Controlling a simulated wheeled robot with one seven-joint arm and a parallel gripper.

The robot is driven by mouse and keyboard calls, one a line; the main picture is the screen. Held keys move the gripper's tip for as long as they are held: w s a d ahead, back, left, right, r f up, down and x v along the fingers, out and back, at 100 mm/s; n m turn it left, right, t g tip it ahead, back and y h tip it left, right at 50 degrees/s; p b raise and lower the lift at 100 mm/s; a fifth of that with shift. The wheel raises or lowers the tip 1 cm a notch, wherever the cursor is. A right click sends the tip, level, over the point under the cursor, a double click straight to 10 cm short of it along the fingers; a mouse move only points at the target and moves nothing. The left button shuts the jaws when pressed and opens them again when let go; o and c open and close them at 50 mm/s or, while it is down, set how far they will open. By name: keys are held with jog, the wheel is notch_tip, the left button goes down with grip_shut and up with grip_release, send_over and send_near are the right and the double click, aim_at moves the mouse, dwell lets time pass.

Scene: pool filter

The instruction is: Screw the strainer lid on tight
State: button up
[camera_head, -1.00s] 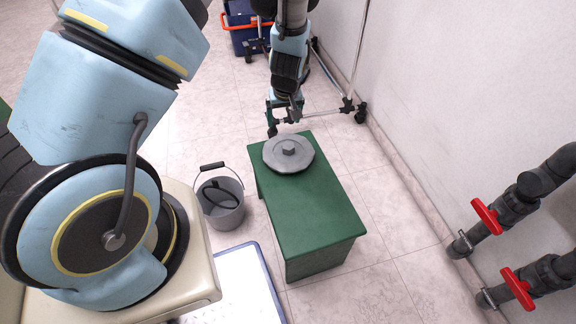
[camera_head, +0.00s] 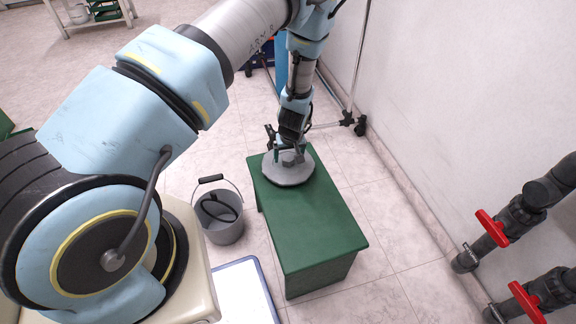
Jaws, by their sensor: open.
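The strainer lid (camera_head: 290,175) is a grey disc with a raised knob in its middle. It lies flat near the far end of a green bench (camera_head: 310,225). My gripper (camera_head: 289,158) points down over the lid with its fingers spread around or just above the knob. It is open, and I cannot tell whether the fingers touch the lid. The gripper hides most of the knob and the lid's far edge. No separate strainer housing is visible in this view.
A grey bucket (camera_head: 220,215) with a dark object inside stands left of the bench. A white, blue-edged board (camera_head: 245,292) lies in front of it. Dark pipes with red valve handles (camera_head: 491,228) run along the right wall. A wheeled stand (camera_head: 352,118) is behind.

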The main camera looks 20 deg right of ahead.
jog(key=shift+w+f, duration=0.15)
jog(key=shift+f, duration=0.25)
jog(key=shift+c, duration=0.2)
grip_shut()
dwell(0.3)
